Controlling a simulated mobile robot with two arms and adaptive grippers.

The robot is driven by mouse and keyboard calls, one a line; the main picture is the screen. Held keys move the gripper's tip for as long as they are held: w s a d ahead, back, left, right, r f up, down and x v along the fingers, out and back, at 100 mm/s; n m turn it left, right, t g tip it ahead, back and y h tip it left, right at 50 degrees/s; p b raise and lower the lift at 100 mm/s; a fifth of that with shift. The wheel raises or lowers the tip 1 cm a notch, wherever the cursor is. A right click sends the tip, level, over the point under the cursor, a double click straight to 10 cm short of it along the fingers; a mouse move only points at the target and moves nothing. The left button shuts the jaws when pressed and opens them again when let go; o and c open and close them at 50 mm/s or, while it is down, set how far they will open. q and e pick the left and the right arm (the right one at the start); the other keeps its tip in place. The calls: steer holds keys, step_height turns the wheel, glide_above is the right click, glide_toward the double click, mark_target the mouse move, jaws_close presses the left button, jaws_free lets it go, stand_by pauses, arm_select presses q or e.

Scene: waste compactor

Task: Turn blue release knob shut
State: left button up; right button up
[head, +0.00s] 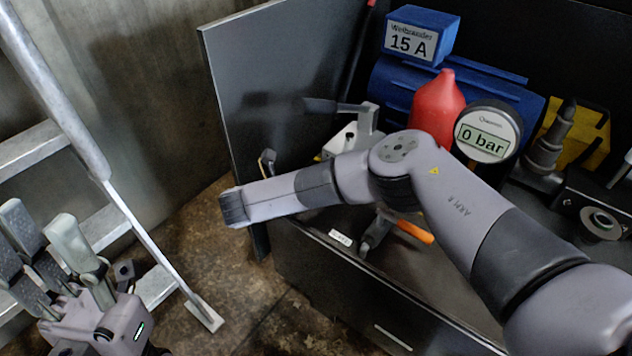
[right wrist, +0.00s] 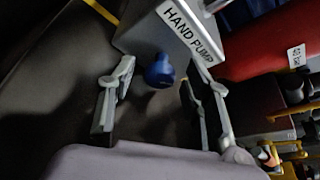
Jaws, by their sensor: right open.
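The blue knob (right wrist: 158,70) is round and dark blue in the right wrist view, on the lower side of a grey block labelled HAND PUMP (right wrist: 150,30). My right gripper (right wrist: 160,80) is open, with one finger to the left of the knob and one to the right. A gap shows on both sides, and no contact is visible. In the head view my right arm reaches in from the right; its fingers and the knob cannot be made out there. My left gripper (head: 45,225) is at the lower left, fingers apart and empty.
In the head view a red bottle-shaped object (head: 438,105), a round gauge reading 0 bar (head: 488,132) and a blue box marked 15 A (head: 420,35) stand in the dark cabinet. A grey panel (head: 265,90) stands upright at its left. A metal ladder (head: 75,130) is beside my left gripper.

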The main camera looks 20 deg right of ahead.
steer(key=v, duration=1.2)
steer(key=shift+d, duration=0.1)
